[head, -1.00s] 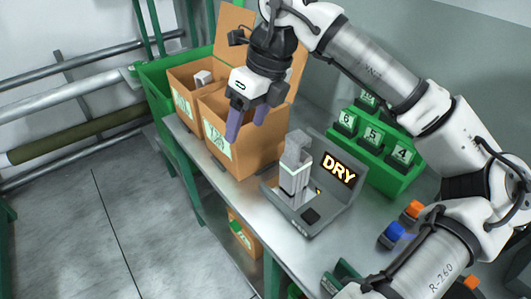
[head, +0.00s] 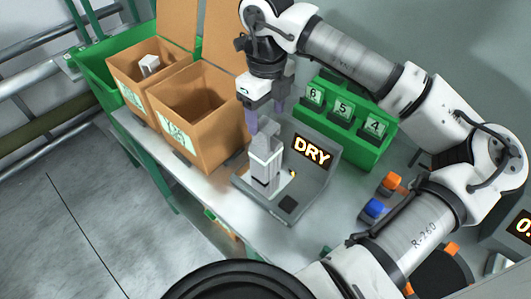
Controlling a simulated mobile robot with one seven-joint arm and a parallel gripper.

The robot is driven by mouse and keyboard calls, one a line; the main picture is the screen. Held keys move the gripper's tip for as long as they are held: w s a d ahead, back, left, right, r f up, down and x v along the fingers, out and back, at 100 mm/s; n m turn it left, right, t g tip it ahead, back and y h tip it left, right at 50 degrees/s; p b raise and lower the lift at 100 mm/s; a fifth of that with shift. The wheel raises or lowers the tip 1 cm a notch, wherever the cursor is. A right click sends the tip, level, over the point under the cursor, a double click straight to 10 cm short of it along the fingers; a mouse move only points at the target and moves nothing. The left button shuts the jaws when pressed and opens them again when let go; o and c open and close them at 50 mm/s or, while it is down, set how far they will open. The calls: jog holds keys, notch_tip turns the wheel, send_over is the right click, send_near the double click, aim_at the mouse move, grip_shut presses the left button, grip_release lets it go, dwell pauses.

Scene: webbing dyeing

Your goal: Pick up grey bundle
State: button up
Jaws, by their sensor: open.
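The grey bundle (head: 263,168) stands upright on a dark grey device (head: 302,198) whose lit sign reads DRY. A pale band wraps the bundle's middle. My gripper (head: 266,116) is open and points down just above and behind the bundle's top, with its purple fingers apart. The view does not show clearly whether the fingers straddle the bundle's top or touch it.
Two open cardboard boxes stand left of the device: the nearer one (head: 205,140) looks empty, and the farther one (head: 122,72) holds a pale object (head: 149,65). A green rack (head: 350,140) with numbered cards is behind. Orange (head: 393,183) and blue (head: 375,209) knobs lie to the right.

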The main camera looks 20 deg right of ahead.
aim_at(266, 124)
jog(key=shift+s+a+f+p, duration=0.15)
jog(key=shift+f+p, duration=1)
jog(key=shift+f, duration=1.55)
grip_shut()
jog(key=shift+r, duration=0.1)
